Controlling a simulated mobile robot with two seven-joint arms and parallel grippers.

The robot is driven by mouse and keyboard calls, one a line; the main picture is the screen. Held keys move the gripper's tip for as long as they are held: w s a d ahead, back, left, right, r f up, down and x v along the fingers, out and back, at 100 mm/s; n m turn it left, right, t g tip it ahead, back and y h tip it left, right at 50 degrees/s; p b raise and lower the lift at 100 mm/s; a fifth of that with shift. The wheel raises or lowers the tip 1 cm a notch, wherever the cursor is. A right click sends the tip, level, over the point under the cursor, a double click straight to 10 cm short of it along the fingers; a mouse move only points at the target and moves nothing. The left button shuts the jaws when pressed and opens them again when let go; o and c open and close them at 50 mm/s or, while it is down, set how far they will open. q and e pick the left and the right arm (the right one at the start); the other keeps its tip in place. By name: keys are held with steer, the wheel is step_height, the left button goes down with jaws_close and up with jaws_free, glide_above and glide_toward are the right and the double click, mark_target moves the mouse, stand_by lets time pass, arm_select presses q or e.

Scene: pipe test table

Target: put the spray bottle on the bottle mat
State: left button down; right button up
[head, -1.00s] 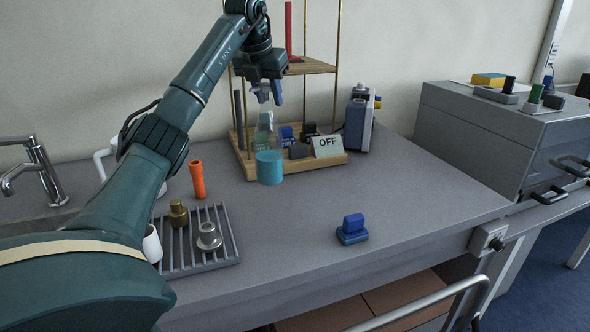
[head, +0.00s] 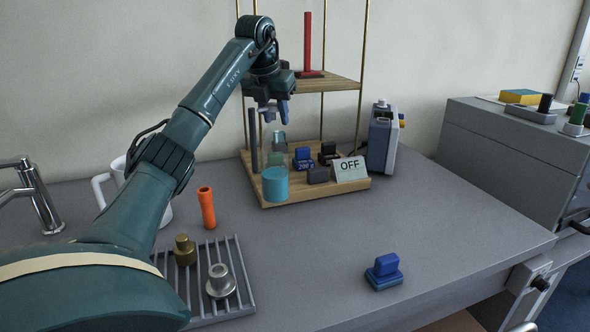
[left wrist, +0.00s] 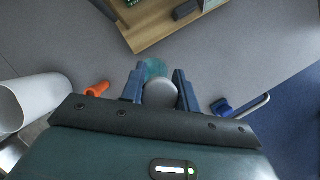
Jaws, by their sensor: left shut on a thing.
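The spray bottle (head: 275,184) is a clear bottle with teal liquid in its lower part. My left gripper (head: 273,114) is shut around its top and holds it upright, in front of the left part of the wooden rack in the head view. I cannot tell whether its base touches anything. In the left wrist view, its pale round top (left wrist: 160,93) sits between the two fingers, with teal showing beyond it. I cannot make out a bottle mat in either view. My right gripper is not in view.
The wooden rack (head: 330,193) holds several small blocks and an OFF sign (head: 351,169). A grey-blue device (head: 382,140) stands right of it. A slatted tray (head: 240,294), an orange tube (head: 206,207) and a blue block (head: 384,271) stand nearer. The counter's middle is clear.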

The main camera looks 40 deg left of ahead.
mark_target(276, 143)
arm_select(q)
step_height(276, 143, down, 7)
steer(key=shift+f+b, duration=0.15)
steer(key=shift+b, duration=0.4)
steer(key=c, duration=1.5)
jaws_free()
steer(key=shift+f, duration=0.2)
steer(key=o, duration=0.5)
steer(key=shift+c, duration=0.2)
steer(key=shift+r, duration=0.1)
